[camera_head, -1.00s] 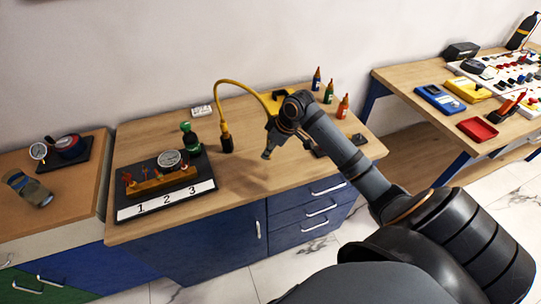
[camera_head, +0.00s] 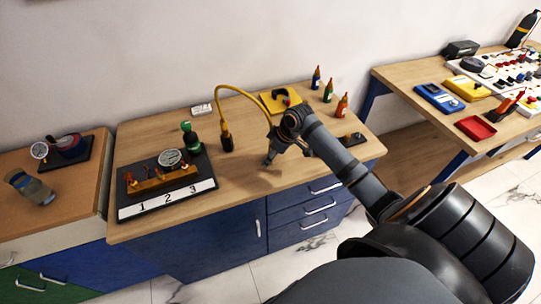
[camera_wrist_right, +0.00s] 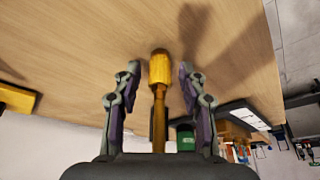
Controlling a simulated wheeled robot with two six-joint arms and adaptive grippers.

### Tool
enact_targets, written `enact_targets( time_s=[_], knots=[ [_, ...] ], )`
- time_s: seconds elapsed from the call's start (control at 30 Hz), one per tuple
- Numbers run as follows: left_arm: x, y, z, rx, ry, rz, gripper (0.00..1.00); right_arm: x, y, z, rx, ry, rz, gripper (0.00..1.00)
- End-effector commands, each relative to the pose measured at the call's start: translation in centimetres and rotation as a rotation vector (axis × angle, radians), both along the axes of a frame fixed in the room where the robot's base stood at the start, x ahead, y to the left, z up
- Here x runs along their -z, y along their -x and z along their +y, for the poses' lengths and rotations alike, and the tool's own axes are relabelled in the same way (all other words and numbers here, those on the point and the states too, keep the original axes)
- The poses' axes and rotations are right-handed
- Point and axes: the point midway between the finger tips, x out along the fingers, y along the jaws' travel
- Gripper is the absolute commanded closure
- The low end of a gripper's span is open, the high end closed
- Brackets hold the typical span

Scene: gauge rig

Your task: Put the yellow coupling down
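The yellow coupling (camera_wrist_right: 159,68) shows in the right wrist view as a ribbed cylinder on a thinner yellow stem, between my right fingers. Gaps show on both sides of it. My right gripper (camera_wrist_right: 159,82) is open around it, close over the wooden bench top. Whether the coupling touches the bench is not clear. In the head view, my right gripper (camera_head: 286,158) points down over the middle of the bench, and the coupling cannot be made out there. The yellow hose (camera_head: 243,91) arches from a dark upright fitting (camera_head: 227,142) toward this gripper. My left gripper is not in view.
A gauge rig (camera_head: 165,180) with positions 1, 2, 3 stands left on the bench (camera_head: 240,180), a green-capped bottle (camera_head: 190,138) behind it. Bare wood lies before my gripper.

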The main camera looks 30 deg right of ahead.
Motion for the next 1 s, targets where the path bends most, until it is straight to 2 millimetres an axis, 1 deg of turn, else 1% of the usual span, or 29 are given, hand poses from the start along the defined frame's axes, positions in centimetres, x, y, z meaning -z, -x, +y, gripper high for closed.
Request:
enact_targets(
  time_s=[0.23, 0.37, 0.47, 0.6, 0.7, 0.8, 1.0],
  knots=[
    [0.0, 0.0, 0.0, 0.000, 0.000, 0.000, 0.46, -0.1, 0.0, 0.0, 0.000, 0.000, 0.000, 0.56],
    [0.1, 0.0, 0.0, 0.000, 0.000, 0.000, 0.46, -0.9, 0.2, -0.3, -0.001, 0.005, -0.002, 0.56],
    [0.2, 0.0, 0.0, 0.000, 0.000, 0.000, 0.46, -2.7, 0.9, -0.7, -0.003, 0.009, -0.002, 0.56],
    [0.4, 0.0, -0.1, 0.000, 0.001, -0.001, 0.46, -6.2, 2.0, -1.6, -0.002, 0.011, -0.002, 0.56],
    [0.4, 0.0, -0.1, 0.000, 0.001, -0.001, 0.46, -8.2, 2.8, -2.0, -0.002, 0.011, -0.001, 0.56],
    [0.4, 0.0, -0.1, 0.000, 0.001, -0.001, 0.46, -9.6, 3.3, -2.2, -0.001, 0.009, 0.001, 0.56],
    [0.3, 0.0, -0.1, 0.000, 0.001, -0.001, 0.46, -11.1, 3.8, -2.4, 0.000, 0.002, 0.000, 0.56]
  ],
)
